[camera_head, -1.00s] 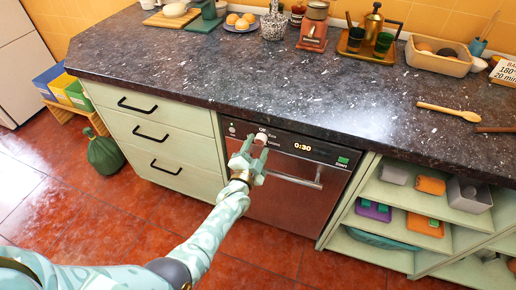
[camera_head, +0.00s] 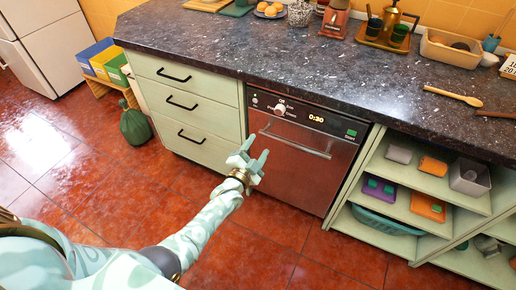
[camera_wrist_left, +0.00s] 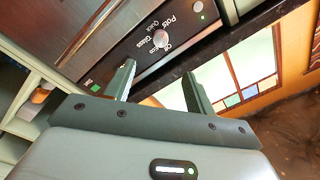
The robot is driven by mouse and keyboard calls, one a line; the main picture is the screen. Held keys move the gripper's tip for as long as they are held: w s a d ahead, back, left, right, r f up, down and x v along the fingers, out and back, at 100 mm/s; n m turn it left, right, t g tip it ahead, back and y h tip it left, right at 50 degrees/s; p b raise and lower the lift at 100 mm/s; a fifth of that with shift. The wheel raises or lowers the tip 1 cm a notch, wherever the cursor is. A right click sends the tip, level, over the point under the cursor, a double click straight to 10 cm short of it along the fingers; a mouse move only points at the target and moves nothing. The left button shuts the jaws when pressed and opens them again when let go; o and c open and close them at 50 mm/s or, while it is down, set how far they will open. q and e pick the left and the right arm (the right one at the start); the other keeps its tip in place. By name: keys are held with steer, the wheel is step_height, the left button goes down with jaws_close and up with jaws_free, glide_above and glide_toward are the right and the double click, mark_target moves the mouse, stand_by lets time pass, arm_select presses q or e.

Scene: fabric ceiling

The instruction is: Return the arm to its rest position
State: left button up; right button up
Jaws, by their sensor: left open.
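My left arm (camera_head: 205,222) reaches in from the lower left. My left gripper (camera_head: 256,147) is open and empty, in front of the dishwasher (camera_head: 285,160) and below its control panel. In the left wrist view the open fingers (camera_wrist_left: 160,70) point toward the panel, with a gap to the round white knob (camera_wrist_left: 161,39). The knob also shows in the head view (camera_head: 280,108), clear of the fingers. The dishwasher door is shut. My right gripper is not in view.
The speckled counter (camera_head: 300,62) runs above the dishwasher. Shut drawers (camera_head: 185,100) stand to its left, and open shelves (camera_head: 420,205) with containers to its right. The red tiled floor (camera_head: 265,260) in front is clear.

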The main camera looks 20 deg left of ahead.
arm_select(q)
steer(key=s+f+n+g, duration=0.3)
steer(key=s+f+g, duration=0.2)
steer(key=s+f, duration=0.55)
steer(key=s+f+n+g, duration=0.3)
steer(key=s+f+g, duration=0.35)
steer(key=f, duration=0.65)
steer(key=s+f+g, duration=0.2)
steer(key=s+f, duration=0.1)
steer(key=s, duration=1.1)
steer(key=s+a+f+g, duration=0.1)
steer(key=s+f+g, duration=0.1)
steer(key=s, duration=1.2)
steer(key=s+f+g, duration=0.3)
steer(key=s, duration=1.2)
steer(key=shift+a+f+p, duration=0.2)
steer(key=shift+f+p, duration=0.1)
steer(key=shift+f, duration=0.1)
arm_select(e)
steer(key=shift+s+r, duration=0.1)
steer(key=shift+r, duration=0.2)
arm_select(q)
steer(key=shift+w, duration=0.1)
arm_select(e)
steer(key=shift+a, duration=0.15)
